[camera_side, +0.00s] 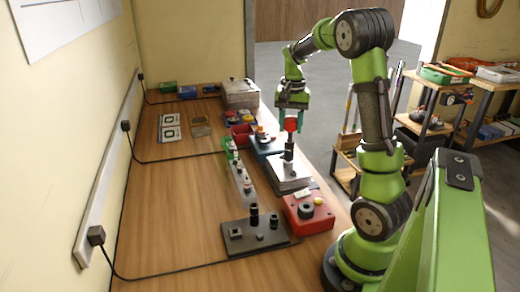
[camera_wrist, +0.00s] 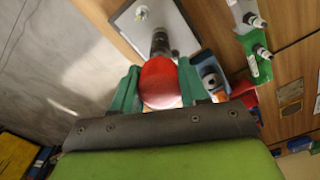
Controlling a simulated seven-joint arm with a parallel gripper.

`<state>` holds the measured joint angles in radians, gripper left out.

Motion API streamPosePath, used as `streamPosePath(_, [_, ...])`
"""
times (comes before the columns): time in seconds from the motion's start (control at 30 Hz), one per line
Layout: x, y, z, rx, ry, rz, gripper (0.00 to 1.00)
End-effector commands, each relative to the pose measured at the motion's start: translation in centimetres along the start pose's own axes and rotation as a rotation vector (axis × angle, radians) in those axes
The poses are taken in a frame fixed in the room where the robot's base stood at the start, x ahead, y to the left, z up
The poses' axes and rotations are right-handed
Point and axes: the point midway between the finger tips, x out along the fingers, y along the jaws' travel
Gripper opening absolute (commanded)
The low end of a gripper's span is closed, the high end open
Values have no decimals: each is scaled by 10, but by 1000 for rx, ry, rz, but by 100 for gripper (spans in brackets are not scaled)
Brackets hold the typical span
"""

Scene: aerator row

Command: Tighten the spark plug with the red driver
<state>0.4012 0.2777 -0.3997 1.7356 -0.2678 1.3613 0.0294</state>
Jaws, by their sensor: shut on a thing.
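The red driver (camera_side: 291,125) is upright in my gripper (camera_side: 291,114), its red rounded handle between the green fingers. Its dark shaft points down at a pale metal block (camera_side: 283,181) on the right side of the bench. In the wrist view the red handle (camera_wrist: 160,84) fills the space between the fingertips of my gripper (camera_wrist: 158,80). The dark shaft ends over the pale block (camera_wrist: 180,38). I cannot tell whether the driver's tip touches anything. A small whitish fitting (camera_wrist: 142,13) stands on the block beside the shaft. I cannot clearly identify the spark plug.
A red box with a black knob (camera_side: 307,213) and a dark plate with posts (camera_side: 256,240) stand nearer the camera. A row of plug-like parts (camera_side: 240,180) stands left of the block. A blue tray (camera_side: 267,147) is behind it. The bench's left side is mostly clear.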

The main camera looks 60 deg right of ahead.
Motion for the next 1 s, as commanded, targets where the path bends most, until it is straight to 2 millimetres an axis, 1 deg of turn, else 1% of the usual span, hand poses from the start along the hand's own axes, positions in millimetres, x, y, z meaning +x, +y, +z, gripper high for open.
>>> streamPosePath(0.27, [0, 0, 0, 20, 1, 0, 0])
streamPosePath(0.37, [0, 0, 0, 131, 1, 0, 0])
streamPosePath(0.6, [0, -1, 0, 522, 1, 0, 0])
streamPosePath(0.7, [0, 0, 0, 628, 0, -1, 0])
streamPosePath(0.8, [0, 0, 0, 672, 0, -1, 0])
streamPosePath(1.0, [0, 0, 0, 674, 0, -1, 0])
